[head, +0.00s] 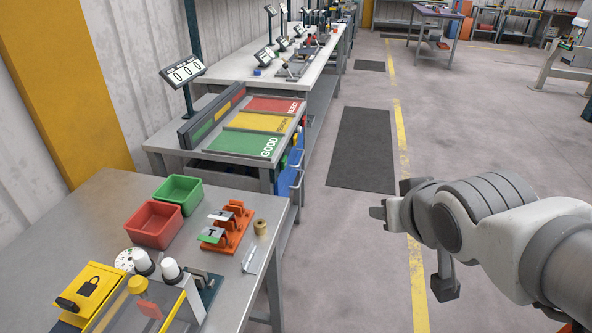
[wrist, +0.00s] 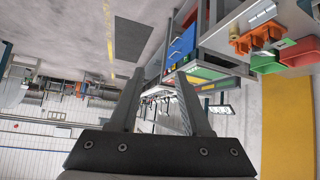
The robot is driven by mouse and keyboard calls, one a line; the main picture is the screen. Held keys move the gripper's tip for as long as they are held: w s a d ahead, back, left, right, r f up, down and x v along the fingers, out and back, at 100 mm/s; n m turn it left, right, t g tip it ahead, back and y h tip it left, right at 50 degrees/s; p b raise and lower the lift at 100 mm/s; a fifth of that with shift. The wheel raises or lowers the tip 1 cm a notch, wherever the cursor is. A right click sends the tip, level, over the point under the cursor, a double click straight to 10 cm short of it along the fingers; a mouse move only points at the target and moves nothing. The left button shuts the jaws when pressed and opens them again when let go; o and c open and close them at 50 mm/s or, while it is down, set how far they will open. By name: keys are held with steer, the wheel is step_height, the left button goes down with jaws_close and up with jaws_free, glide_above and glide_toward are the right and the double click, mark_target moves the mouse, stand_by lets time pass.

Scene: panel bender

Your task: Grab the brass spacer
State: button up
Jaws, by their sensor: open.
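The brass spacer (head: 260,228) is a small gold-brown cylinder standing on the grey metal table (head: 90,215) in the head view. It is just right of the orange rack (head: 232,232) and near the table's right edge. My gripper (head: 378,212) is out over the floor, to the right of the table and well apart from the spacer. In the wrist view my gripper (wrist: 160,98) shows two separated fingers with nothing between them. The wrist picture is upside down, with the orange rack (wrist: 265,38) at upper right.
Red (head: 155,225) and green (head: 178,192) bins stand left of the rack. A small caliper-like tool (head: 249,260) lies in front of the spacer. A yellow lock box (head: 92,288) and white knobs stand nearer. A sorting bench (head: 215,165) stands behind.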

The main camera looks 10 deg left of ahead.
steer(key=w+a+f+n+t+y+b, duration=0.1)
steer(key=w+a+f+n+y+b, duration=0.2)
steer(key=a+f+b, duration=0.8)
steer(key=n+y, duration=0.2)
steer(key=y, duration=0.1)
glide_toward(262, 230)
steer(key=w+f, duration=0.1)
steer(key=w+a+f+b, duration=0.1)
steer(key=shift+w+f+b, duration=0.2)
steer(key=shift+f+b, duration=0.1)
steer(key=shift+f, duration=0.1)
steer(key=shift+a+r+b+x, duration=0.1)
steer(key=shift+r+b+x, duration=0.15)
steer(key=shift+x, duration=0.75)
steer(key=shift+a+r+b+x, duration=0.1)
steer(key=shift+r+b+x, duration=0.1)
steer(key=shift+x, duration=0.8)
steer(key=shift+a+r+b+x, duration=0.15)
steer(key=shift+r+b+x, duration=0.1)
steer(key=shift+x, duration=0.75)
steer(key=shift+w+y, duration=0.15)
steer(key=shift+y, duration=0.15)
jaws_close()
